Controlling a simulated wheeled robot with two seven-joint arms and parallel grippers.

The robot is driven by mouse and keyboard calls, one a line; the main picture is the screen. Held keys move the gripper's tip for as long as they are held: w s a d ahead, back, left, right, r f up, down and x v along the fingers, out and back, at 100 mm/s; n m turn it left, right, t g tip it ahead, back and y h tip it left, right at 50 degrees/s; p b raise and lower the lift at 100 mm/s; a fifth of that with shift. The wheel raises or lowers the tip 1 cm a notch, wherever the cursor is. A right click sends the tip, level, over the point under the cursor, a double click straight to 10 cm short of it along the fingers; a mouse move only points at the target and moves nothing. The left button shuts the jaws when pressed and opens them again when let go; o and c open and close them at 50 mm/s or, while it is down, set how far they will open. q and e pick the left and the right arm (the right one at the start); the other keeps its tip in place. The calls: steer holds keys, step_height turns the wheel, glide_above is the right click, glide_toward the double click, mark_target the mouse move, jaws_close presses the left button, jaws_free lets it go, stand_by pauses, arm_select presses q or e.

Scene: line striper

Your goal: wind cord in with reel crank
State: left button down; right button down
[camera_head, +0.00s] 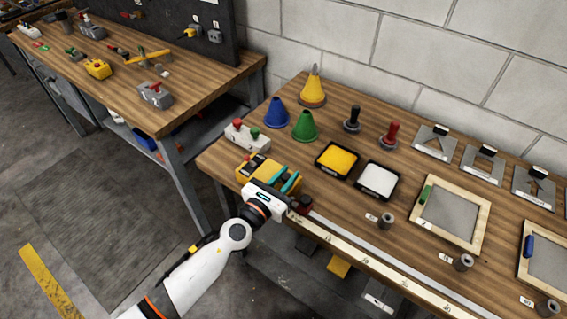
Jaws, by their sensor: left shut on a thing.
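The yellow and dark reel (256,166) lies on the wooden bench near its front left edge. My left gripper (289,180), with teal fingers, is at the reel's right side and shut. The crank itself is hidden by the fingers, so its angle cannot be told. A small dark red piece (304,203) is just right of the gripper, at the left end of a long pale ruler strip (375,256). The cord cannot be told apart from this strip. My right gripper is out of view.
A yellow pad (338,160) and white pad (378,180) lie to the right, then framed screens (449,213). Another bench (190,87) stands left.

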arm_select(q)
steer(key=shift+w+d+r+n+t+y+p, duration=0.15)
steer(key=shift+n+t+y+p, duration=0.1)
steer(key=shift+n+t+y, duration=0.15)
steer(key=shift+s+r+n+t+y+p, duration=0.1)
steer(key=shift+n+t+y+p, duration=0.15)
steer(key=shift+y, duration=0.25)
steer(key=shift+w+f+n+t+y, duration=0.15)
steer(key=shift+w+n+t+y, duration=0.1)
steer(key=shift+n+y, duration=0.4)
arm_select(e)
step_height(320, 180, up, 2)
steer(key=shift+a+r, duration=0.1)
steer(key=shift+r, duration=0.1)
arm_select(q)
steer(key=shift+y+p, duration=0.3)
steer(key=shift+y, duration=0.05)
steer(key=c, duration=1.3)
jaws_free()
steer(key=shift+s+f, duration=0.1)
steer(key=shift+s, duration=0.05)
steer(key=shift+b+v, duration=0.7)
steer(key=shift+v, duration=5.2)
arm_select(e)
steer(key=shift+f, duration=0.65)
arm_select(q)
steer(key=shift+f, duration=0.15)
